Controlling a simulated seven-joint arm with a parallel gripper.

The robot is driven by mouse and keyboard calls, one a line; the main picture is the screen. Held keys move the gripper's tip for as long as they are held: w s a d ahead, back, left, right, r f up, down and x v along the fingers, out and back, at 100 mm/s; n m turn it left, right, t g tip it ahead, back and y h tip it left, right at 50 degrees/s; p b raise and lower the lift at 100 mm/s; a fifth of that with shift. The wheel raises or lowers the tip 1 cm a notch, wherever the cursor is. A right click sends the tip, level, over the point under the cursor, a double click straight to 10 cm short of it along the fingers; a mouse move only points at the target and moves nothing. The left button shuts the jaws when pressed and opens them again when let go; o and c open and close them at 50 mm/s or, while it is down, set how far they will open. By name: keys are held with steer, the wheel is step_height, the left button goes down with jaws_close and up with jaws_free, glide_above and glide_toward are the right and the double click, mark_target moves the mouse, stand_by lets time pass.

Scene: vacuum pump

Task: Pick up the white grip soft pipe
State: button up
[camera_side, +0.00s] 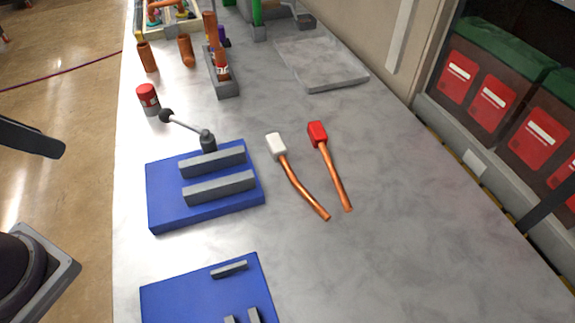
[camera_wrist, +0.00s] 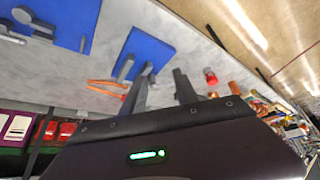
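The white grip soft pipe (camera_side: 299,184) lies flat on the grey table in the side view. Its white grip (camera_side: 276,145) points away from the camera and its bent copper-coloured pipe runs toward the near right. A similar pipe with a red grip (camera_side: 317,133) lies just right of it, apart from it. In the wrist view, orange pipe lengths (camera_wrist: 106,86) show left of my gripper (camera_wrist: 162,76); their grips are hard to make out. My gripper's two dark fingers are spread, with nothing seen held between them, and are away from the pipes.
A blue fixture (camera_side: 160,208) with grey bars and a ball-ended lever stands left of the pipes. Another blue plate (camera_side: 190,295) lies nearer. A red-topped can (camera_side: 148,98), copper parts and a grey slab (camera_side: 320,66) are farther back. The table right of the pipes is clear.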

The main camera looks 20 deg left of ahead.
steer(key=shift+o, duration=0.2)
steer(key=o, duration=0.4)
steer(key=shift+c, duration=0.2)
steer(key=m+g, duration=0.5)
steer(key=m, duration=2)
glide_above(278, 146)
steer(key=a, duration=0.2)
step_height(278, 146, down, 13)
steer(key=shift+m+g, duration=0.3)
steer(key=shift+m, duration=0.4)
steer(key=f, duration=0.3)
steer(key=d+f, duration=0.1)
steer(key=f, duration=0.1)
steer(key=d+f, duration=0.1)
steer(key=f, duration=0.2)
steer(key=shift+f, duration=0.75)
